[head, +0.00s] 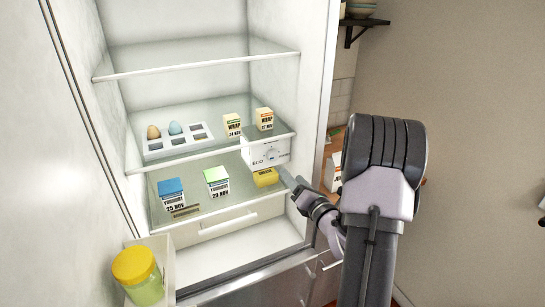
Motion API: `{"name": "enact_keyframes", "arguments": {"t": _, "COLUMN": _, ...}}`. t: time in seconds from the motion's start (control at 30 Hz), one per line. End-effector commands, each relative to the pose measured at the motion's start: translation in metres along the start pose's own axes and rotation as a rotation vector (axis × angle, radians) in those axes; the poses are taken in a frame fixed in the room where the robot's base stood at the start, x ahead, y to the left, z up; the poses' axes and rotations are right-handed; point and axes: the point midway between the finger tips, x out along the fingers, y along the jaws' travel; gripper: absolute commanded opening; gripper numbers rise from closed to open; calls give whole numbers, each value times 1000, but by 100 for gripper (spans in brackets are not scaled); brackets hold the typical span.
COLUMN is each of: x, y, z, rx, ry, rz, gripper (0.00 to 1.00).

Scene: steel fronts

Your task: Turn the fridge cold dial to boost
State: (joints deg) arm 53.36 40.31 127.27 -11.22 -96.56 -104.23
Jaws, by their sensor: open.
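The cold dial (271,155) is a small round knob on a white control box (252,150) on the right inside the fridge, under the middle glass shelf. "ECO" is printed left of the dial. The lettering on its right is too small to read, and I cannot tell where the dial points. My gripper (287,178) is at the fridge's right side, below and right of the dial, apart from it as far as I can see. It is open, with nothing visible in it. Its fingertips are small and partly unclear in this view.
A yellow box (265,177) sits below the dial, close to my gripper. Two yoghurt cartons, blue-topped (171,195) and green-topped (216,180), stand on the lower shelf. Two wrap cartons (232,126) and an egg tray (178,141) are above. A yellow-lidded jar (138,276) is in the door.

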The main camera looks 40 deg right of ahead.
Motion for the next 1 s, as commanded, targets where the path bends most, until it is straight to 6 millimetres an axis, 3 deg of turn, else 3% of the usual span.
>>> {"name": "enact_keyframes", "arguments": {"t": 0.2, "x": 56, "y": 1, "z": 0, "rx": 0, "ry": 1, "rz": 2, "gripper": 55}}
{"name": "enact_keyframes", "arguments": {"t": 0.43, "x": 100, "y": 0, "z": 0, "rx": 0, "ry": 0, "rz": 1, "gripper": 55}}
{"name": "enact_keyframes", "arguments": {"t": 0.6, "x": 113, "y": 1, "z": 0, "rx": 1, "ry": 0, "rz": 0, "gripper": 55}}
{"name": "enact_keyframes", "arguments": {"t": 0.83, "x": 114, "y": 0, "z": 0, "rx": 2, "ry": 0, "rz": -1, "gripper": 55}}
{"name": "enact_keyframes", "arguments": {"t": 0.87, "x": 114, "y": 0, "z": 0, "rx": 2, "ry": 0, "rz": -1, "gripper": 54}}
{"name": "enact_keyframes", "arguments": {"t": 1.0, "x": 114, "y": 0, "z": 0, "rx": 2, "ry": 0, "rz": -1, "gripper": 26}}
